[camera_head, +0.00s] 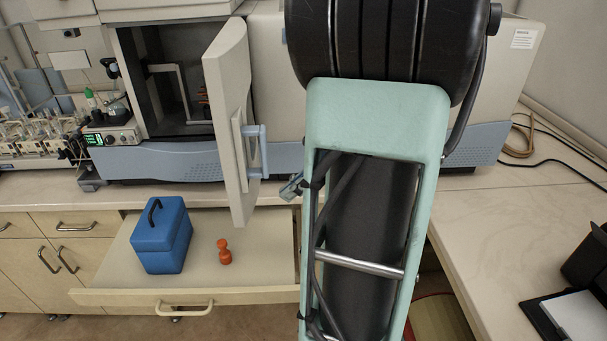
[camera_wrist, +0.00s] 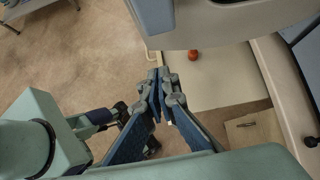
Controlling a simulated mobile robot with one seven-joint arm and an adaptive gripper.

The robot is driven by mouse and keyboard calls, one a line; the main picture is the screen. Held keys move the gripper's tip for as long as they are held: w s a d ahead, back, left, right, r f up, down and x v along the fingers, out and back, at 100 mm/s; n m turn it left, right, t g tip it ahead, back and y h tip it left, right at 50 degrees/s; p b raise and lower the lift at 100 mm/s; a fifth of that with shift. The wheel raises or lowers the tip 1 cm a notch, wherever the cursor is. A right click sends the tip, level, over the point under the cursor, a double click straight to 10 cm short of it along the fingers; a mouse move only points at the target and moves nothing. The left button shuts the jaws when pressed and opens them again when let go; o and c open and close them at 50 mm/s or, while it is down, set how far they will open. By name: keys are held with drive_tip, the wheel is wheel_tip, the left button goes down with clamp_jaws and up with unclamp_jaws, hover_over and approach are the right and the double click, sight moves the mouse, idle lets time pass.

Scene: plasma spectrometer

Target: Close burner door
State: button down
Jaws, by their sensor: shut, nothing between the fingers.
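The burner door (camera_head: 228,110) is a light grey panel on the front of the spectrometer. It stands wide open, swung out toward me, leaving the dark burner compartment (camera_head: 160,75) uncovered. Its blue-grey handle (camera_head: 262,150) is on the right face of the door. My gripper (camera_head: 290,188) is just right of the handle and a little lower, partly hidden behind my arm; a gap shows between them. In the wrist view my gripper (camera_wrist: 162,78) is shut and empty. A grey panel edge, apparently the door (camera_wrist: 235,22), crosses the top there.
Below, an open drawer (camera_head: 110,297) holds a blue box (camera_head: 160,236) and an orange object (camera_head: 224,252). A small instrument with a green display (camera_head: 110,135) and glassware stand left of the compartment. The counter at right (camera_head: 500,215) is mostly clear.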

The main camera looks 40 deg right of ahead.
sight(246, 212)
drive_tip(key=shift+w+a+f+p, duration=0.15)
drive_tip(key=shift+w+a+f, duration=0.4)
drive_tip(key=shift+a, duration=0.4)
drive_tip(key=shift+w+a+f+p, duration=0.1)
drive_tip(key=shift+w+a+f, duration=0.3)
drive_tip(key=shift+w+a, duration=0.4)
drive_tip(key=shift+w+a+f+p, duration=0.15)
drive_tip(key=shift+w+a+f, duration=0.35)
drive_tip(key=shift+a, duration=0.55)
drive_tip(key=shift+a+r, duration=0.1)
drive_tip(key=shift+a, duration=0.05)
